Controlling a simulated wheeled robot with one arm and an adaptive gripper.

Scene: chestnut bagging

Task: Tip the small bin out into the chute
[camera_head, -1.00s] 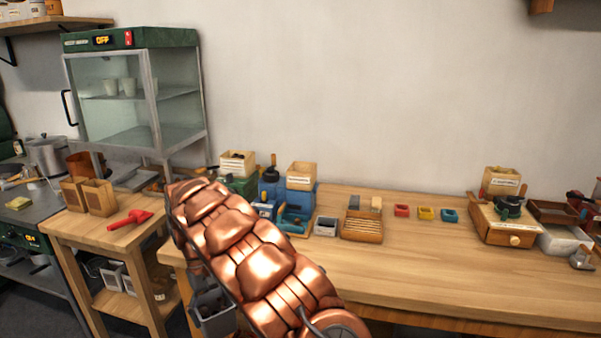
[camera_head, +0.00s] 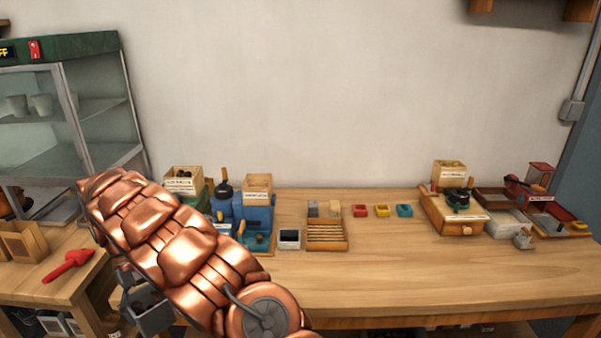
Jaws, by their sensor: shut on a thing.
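The small bin (camera_head: 152,319) is grey and open-topped, with dark contents that are too small to make out. It hangs at the lower left, below my copper-coloured arm. My gripper (camera_head: 128,291) is shut on it and mostly hidden by the arm and the bin. The bin looks roughly upright, clear of the bench. I cannot tell for sure which thing is the chute. A blue unit (camera_head: 258,218) with a labelled wooden box (camera_head: 257,187) on top stands on the bench's left end, partly behind my arm.
The wooden bench (camera_head: 420,275) has a clear front strip. A slatted wooden tray (camera_head: 327,232), a small grey container (camera_head: 289,239) and red (camera_head: 359,210), yellow and teal trays stand along it. A wooden drawer box (camera_head: 450,213) is at right. A red tool (camera_head: 69,264) lies on the left table.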

